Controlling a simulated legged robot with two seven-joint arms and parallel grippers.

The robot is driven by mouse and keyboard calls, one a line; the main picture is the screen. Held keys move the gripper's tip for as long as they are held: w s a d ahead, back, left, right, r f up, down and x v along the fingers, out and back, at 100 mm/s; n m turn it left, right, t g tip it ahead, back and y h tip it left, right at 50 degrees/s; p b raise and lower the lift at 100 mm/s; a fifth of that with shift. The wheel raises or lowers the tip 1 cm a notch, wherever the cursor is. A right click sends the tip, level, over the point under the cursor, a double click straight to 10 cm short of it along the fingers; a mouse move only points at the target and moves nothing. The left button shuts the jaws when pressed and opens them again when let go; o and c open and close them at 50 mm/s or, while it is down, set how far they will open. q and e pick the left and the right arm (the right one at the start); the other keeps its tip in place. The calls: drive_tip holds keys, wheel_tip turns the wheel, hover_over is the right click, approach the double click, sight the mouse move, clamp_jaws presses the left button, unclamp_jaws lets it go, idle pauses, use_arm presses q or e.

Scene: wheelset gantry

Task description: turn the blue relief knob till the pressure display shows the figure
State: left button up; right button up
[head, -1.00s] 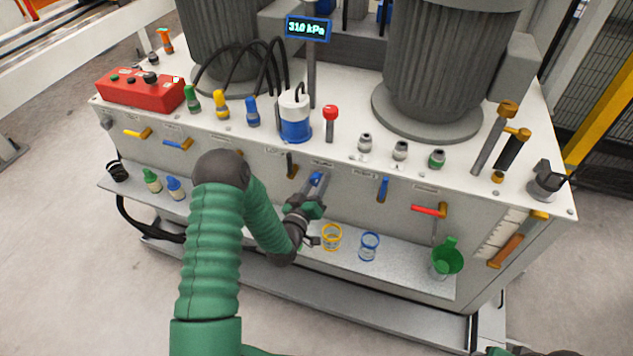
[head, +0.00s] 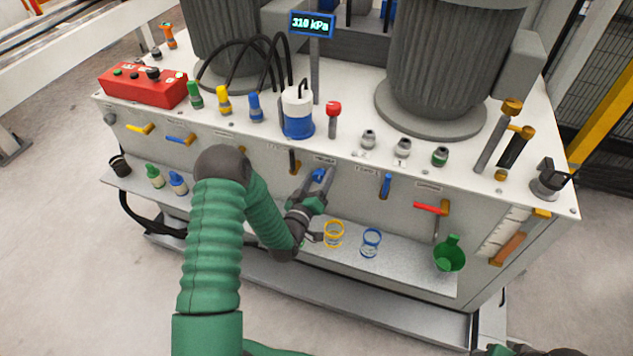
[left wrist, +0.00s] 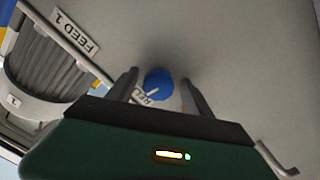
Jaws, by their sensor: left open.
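The blue relief knob (head: 318,175) is on the front panel of the machine, under a small label. In the left wrist view the round blue knob (left wrist: 158,83) lies between the two fingers, partly over a label of which "REL" is readable. My left gripper (head: 320,180) is open, with one finger on each side of the knob; I cannot tell whether either finger touches it. The pressure display (head: 311,24) on its post reads 310 kPa. Only a dark edge of my right arm shows at the bottom right; its fingers are out of sight.
A blue-handled valve (head: 386,185) and a red lever (head: 431,208) are to the right on the panel. A "FEED 1" label (left wrist: 76,30) shows nearby.

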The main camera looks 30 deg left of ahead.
use_arm(q)
drive_tip(key=v, duration=1.6)
drive_tip(key=shift+s, duration=0.4)
drive_tip(key=shift+f, duration=0.1)
